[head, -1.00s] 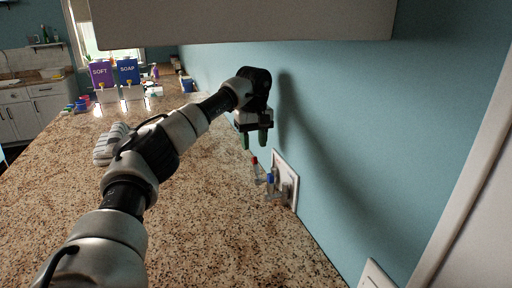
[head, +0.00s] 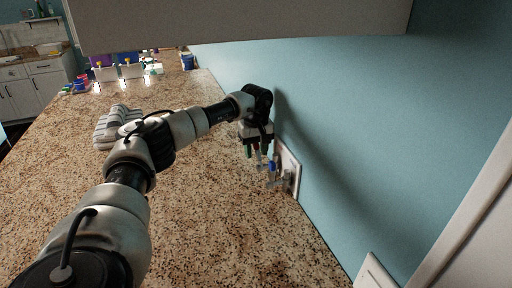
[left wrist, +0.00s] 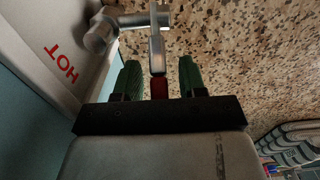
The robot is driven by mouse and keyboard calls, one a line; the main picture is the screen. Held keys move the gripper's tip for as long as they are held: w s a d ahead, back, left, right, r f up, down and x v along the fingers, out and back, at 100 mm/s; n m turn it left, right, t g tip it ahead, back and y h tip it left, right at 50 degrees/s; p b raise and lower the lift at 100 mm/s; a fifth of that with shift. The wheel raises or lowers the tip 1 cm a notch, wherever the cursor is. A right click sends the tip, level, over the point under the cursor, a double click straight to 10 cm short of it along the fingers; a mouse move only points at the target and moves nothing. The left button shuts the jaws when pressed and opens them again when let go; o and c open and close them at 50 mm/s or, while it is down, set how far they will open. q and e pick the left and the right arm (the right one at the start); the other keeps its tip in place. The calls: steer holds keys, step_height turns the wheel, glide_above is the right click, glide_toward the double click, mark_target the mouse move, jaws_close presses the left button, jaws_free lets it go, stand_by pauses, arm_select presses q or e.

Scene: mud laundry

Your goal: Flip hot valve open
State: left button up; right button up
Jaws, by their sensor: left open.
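The hot valve's red lever (head: 257,148) shows in the head view at the wall outlet box, partly hidden by my left gripper (head: 257,153). In the left wrist view the red lever (left wrist: 159,88) lies between the two green fingers of the left gripper (left wrist: 160,68), with a gap on each side. A metal valve stem and pipe (left wrist: 157,40) run on from the lever. The plate beside it has red HOT lettering (left wrist: 60,62). The left gripper is open and points down. The cold valve's blue lever (head: 271,166) is just nearer. My right gripper is out of view.
The white outlet box (head: 287,165) is set in the blue wall just above the granite counter (head: 200,220). A striped folded towel (head: 112,124) lies on the counter. Detergent boxes (head: 130,71) stand farther back. A cabinet (head: 240,22) overhangs above.

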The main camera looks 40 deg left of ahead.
arm_select(q)
steer(key=shift+s+d+f, duration=0.1)
steer(key=shift+f, duration=0.05)
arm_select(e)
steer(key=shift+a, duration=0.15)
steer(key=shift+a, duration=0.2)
arm_select(q)
jaws_close()
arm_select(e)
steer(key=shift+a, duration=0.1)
